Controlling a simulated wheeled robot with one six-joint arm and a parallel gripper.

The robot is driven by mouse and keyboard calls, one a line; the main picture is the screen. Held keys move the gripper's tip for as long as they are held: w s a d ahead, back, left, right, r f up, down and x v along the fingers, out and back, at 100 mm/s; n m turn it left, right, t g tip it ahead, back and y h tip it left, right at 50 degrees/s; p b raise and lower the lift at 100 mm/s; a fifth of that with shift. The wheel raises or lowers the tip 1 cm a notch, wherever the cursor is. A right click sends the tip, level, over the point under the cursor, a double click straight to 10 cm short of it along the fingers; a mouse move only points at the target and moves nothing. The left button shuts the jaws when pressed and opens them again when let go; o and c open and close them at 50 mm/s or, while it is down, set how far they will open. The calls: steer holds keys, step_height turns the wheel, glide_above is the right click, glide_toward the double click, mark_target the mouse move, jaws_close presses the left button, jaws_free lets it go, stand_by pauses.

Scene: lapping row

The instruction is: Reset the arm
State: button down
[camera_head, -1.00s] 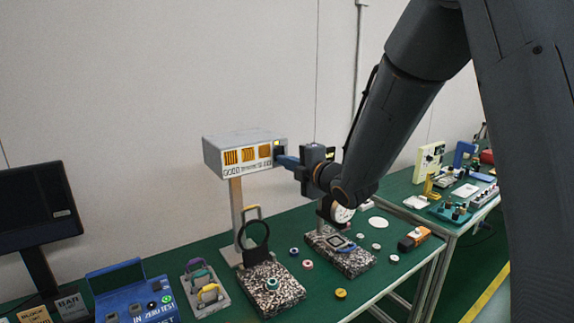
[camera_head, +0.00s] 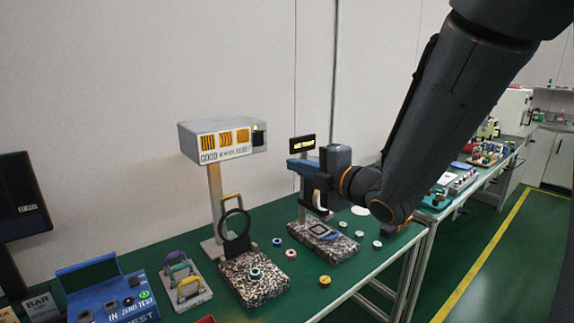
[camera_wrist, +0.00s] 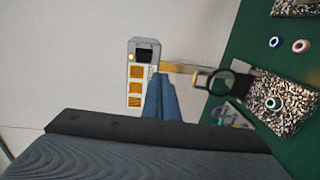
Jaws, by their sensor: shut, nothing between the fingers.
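My gripper (camera_head: 297,164) is shut and empty. In the head view it is held above the second speckled stone base (camera_head: 325,241), right of the grey sign box (camera_head: 222,138), with a gap of wall between them. In the wrist view its blue fingers (camera_wrist: 161,98) lie together, pointing toward the sign box (camera_wrist: 143,74). They overlap the lower part of that box in the picture. My arm reaches in from the upper right and hides part of the bench behind it.
The green bench (camera_head: 300,268) carries a speckled base with a black ring (camera_head: 236,226), a rack of coloured handles (camera_head: 185,284), a blue test box (camera_head: 108,296) and several small rings. A monitor (camera_head: 22,205) stands at the left. Open floor (camera_head: 490,262) lies right.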

steer(key=shift+s, duration=0.25)
steer(key=s+d+f+m+g+h, duration=0.35)
steer(key=d+f+m+h, duration=0.55)
steer(key=f+m, duration=0.4)
steer(key=s+d+f+m+g, duration=0.1)
steer(key=s+f+m+g, duration=0.3)
steer(key=s, duration=0.5)
steer(key=s+d+f+m+g, duration=0.2)
steer(key=s+f+m+g, duration=0.2)
steer(key=s+m, duration=0.3)
steer(key=shift+s+d+f+m+g+h, duration=0.2)
steer(key=shift+s+f+m+g+h, duration=0.15)
steer(key=shift+s+g, duration=0.65)
